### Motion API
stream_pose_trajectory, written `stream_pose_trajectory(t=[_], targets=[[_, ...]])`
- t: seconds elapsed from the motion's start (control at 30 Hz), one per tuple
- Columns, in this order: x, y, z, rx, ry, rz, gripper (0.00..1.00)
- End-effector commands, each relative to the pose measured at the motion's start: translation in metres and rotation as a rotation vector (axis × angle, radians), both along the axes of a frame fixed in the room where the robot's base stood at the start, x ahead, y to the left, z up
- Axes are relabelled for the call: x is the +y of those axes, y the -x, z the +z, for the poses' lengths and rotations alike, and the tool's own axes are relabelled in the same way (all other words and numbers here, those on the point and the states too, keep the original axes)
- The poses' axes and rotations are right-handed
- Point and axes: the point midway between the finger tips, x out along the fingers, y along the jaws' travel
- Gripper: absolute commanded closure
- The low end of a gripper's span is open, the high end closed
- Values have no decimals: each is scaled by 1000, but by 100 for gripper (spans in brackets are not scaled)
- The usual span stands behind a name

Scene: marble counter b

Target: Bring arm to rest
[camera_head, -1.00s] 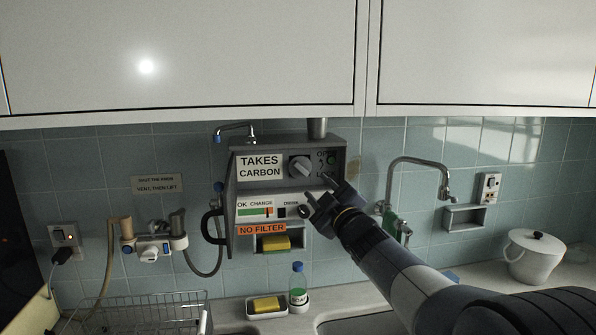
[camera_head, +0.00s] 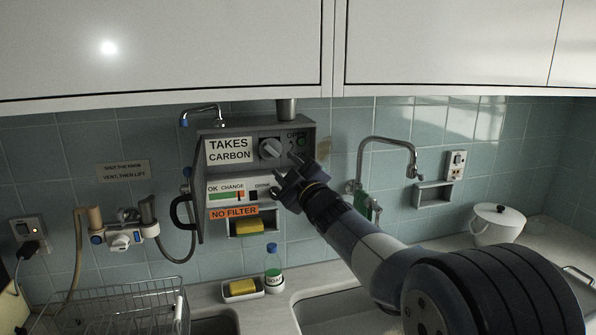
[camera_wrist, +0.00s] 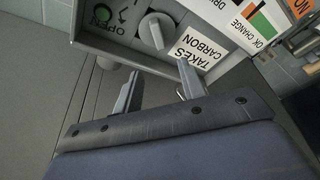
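My gripper (camera_head: 287,176) is raised in front of the right part of the grey wall-mounted filter unit (camera_head: 207,172). Its two fingers stand apart with nothing between them, as the wrist view also shows (camera_wrist: 158,84). The unit carries a "TAKES CARBON" label, an orange "NO FILTER" label and a grey knob (camera_head: 269,148). In the wrist view the knob (camera_wrist: 156,31) and a green round button (camera_wrist: 103,14) by the word "OPEN" lie beyond the fingertips. I cannot tell whether the fingers touch the unit. My arm reaches up from the lower right.
A curved tap (camera_head: 388,140) stands right of the unit above the sink. A white lidded pot (camera_head: 496,228) is on the counter at right. A soap bottle (camera_head: 272,262), a yellow sponge (camera_head: 242,287) and a wire rack (camera_head: 120,312) are below. Cupboards (camera_head: 160,45) overhang.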

Motion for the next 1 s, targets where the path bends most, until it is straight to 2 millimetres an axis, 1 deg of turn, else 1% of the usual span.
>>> stream_pose_trajectory(t=[0.03, 0.3, 0.5, 0.7, 1.0], targets=[[5, -8, 4, 0, -1, 2, 61], [25, -44, 12, 1, 0, 1, 61], [35, -61, 15, 1, 0, 1, 61], [36, -67, 14, 0, -1, 0, 61], [36, -68, 13, 0, -1, 0, 61]])
